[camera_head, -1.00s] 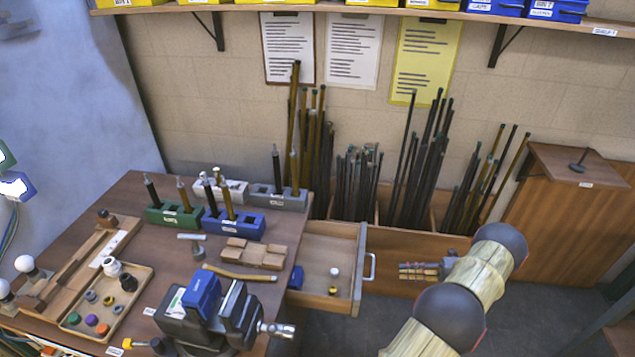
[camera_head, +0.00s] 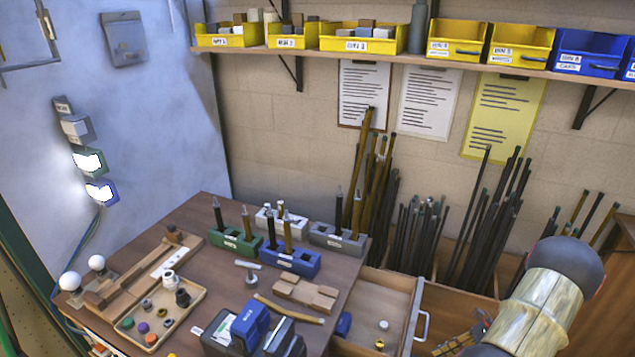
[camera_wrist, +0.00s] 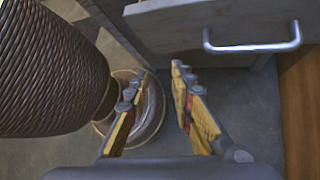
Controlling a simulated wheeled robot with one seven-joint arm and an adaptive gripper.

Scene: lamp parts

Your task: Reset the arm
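My arm (camera_head: 545,305) shows at the lower right of the head view, with pale ribbed sleeves and dark round joints. My gripper (camera_head: 470,335) is partly visible at the bottom of that view, to the right of the open drawer. In the wrist view my gripper (camera_wrist: 160,95) has its two yellow and grey fingers apart, with nothing between them but floor and part of a round base behind. The silver drawer handle (camera_wrist: 252,38) is above and to the right of the fingers, apart from them.
Bundles of rods (camera_head: 425,235) stand against the wall. A shelf with yellow bins (camera_head: 360,38) runs above.

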